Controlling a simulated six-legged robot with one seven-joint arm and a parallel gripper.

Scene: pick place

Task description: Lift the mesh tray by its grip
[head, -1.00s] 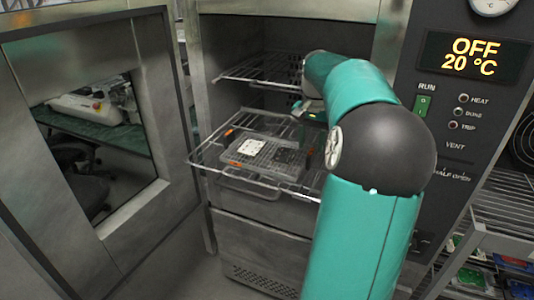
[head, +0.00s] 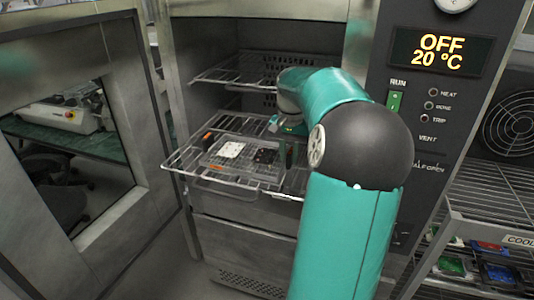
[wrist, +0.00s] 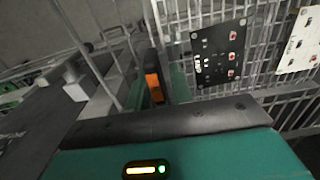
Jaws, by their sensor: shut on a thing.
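The mesh tray (head: 207,160) is a wire basket on the pulled-out lower oven rack. It carries a white board (head: 232,150) and a black board (head: 265,156). An orange grip (head: 208,138) shows at its left end. In the wrist view, my gripper (wrist: 155,88) is shut at the tray's other orange grip (wrist: 154,86), beside the black board (wrist: 218,53); the white board (wrist: 300,42) is farther right. In the head view, my arm partly hides the gripper and the tray's right end. I cannot tell whether the tray is clear of the rack.
The lower rack (head: 182,159) sticks out of the open oven, with an upper rack (head: 225,75) above it. The oven door (head: 130,215) stands open at left. The control panel (head: 440,100) reads OFF, 20 °C. A wire cooling shelf (head: 490,190) with several coloured trays stands at right.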

